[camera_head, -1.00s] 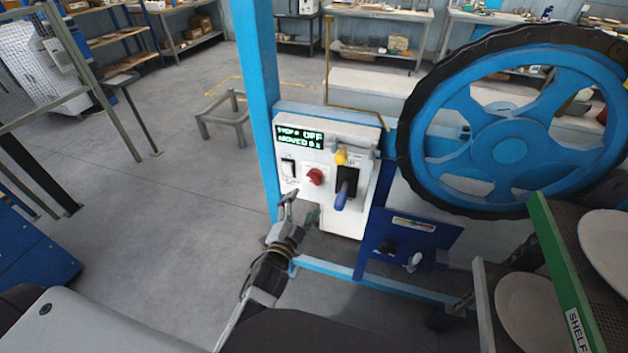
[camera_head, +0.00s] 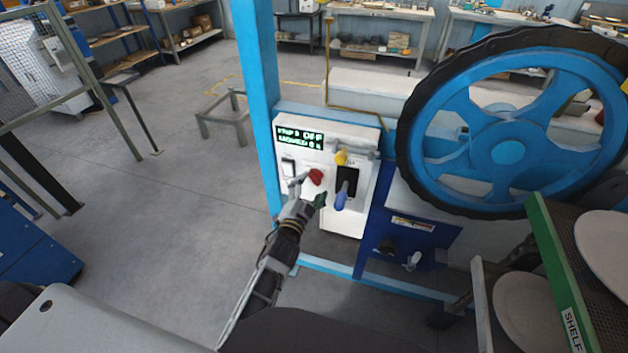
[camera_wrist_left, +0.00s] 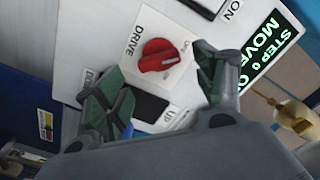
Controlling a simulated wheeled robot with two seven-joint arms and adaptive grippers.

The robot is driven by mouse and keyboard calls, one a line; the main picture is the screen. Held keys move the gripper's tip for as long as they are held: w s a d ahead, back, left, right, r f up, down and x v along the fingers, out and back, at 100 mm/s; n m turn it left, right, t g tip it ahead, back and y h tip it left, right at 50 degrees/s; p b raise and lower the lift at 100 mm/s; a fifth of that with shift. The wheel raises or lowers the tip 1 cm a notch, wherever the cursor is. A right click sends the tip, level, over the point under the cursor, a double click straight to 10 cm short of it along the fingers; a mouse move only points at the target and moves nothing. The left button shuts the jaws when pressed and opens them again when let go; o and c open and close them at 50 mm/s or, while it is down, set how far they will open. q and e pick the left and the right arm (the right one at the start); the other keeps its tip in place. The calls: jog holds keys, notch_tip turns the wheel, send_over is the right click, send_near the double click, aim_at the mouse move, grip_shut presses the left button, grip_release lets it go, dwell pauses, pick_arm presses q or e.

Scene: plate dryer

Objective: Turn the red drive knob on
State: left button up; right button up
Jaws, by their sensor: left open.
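My left gripper (camera_head: 308,190) is open at the panel, just below the knob in the head view. In the left wrist view the red knob (camera_wrist_left: 159,56) shows beside the word DRIVE, between and beyond the two green-padded fingertips (camera_wrist_left: 160,85). I see no clear contact; the fingers are not closed around it. My right gripper is not in view.
A blue-handled lever (camera_head: 341,197) and a yellow knob (camera_head: 341,157) are close to the right of the red knob. A white switch (camera_head: 289,168) is to its left. A blue post (camera_head: 258,100) and large blue wheel (camera_head: 505,150) flank the panel.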

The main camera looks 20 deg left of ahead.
aim_at(314, 181)
pick_arm(q)
jog(key=shift+w, duration=2)
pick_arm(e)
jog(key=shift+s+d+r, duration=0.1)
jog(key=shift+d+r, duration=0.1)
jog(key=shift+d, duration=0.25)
pick_arm(q)
jog(key=c, duration=1)
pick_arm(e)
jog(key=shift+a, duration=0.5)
